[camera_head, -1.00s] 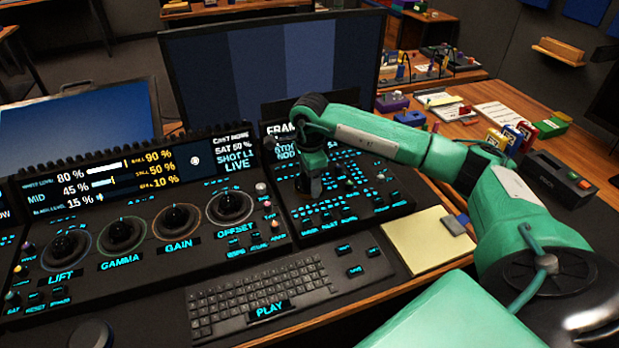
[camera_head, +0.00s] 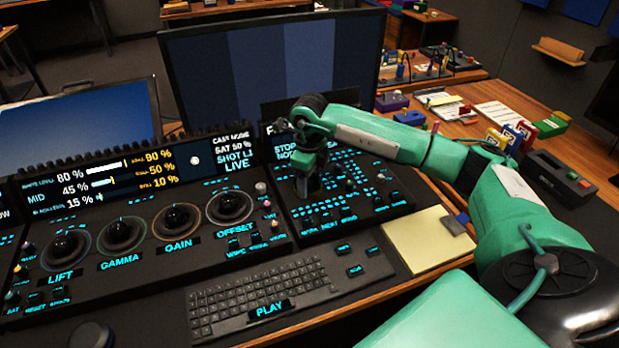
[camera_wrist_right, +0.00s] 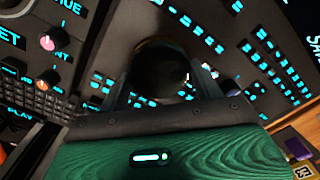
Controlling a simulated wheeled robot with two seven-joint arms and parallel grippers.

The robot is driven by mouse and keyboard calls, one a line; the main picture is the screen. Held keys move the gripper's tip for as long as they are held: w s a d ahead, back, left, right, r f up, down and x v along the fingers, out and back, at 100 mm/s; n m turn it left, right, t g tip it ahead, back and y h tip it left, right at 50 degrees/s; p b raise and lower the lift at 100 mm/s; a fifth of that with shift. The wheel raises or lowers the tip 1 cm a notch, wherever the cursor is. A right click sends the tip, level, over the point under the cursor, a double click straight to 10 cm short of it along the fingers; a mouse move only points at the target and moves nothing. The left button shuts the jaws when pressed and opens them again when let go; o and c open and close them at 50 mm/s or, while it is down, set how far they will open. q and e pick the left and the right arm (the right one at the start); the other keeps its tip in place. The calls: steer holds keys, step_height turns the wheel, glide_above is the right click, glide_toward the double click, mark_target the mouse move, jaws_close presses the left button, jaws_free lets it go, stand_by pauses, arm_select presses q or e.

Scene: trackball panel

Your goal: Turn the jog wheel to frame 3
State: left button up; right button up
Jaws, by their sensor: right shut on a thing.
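My right gripper (camera_head: 307,188) points down over the right part of the control panel (camera_head: 375,205). In the right wrist view the gripper (camera_wrist_right: 165,85) has a dark round knob, the jog wheel (camera_wrist_right: 158,65), between its fingers, and it is shut on it. In the head view the gripper hides the wheel. A small display (camera_head: 285,142) behind the gripper is partly covered by the arm, so its frame number cannot be read. My left gripper is not in view.
Large trackball rings stand to the left, among them the offset ring (camera_head: 229,205). A keyboard (camera_head: 262,290) lies in front. A yellow notepad (camera_head: 425,242) lies right of it. Lit buttons surround the gripper closely. A large monitor (camera_head: 270,70) stands behind.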

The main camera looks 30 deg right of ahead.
mark_target(309, 181)
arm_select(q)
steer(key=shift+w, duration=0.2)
arm_select(e)
steer(key=shift+m, duration=0.3)
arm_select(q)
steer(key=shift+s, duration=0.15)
arm_select(e)
steer(key=o, duration=0.8)
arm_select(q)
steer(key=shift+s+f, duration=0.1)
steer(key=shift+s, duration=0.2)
arm_select(e)
steer(key=shift+o, duration=1)
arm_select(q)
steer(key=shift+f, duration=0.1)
arm_select(e)
step_height(309, 181, up, 14)
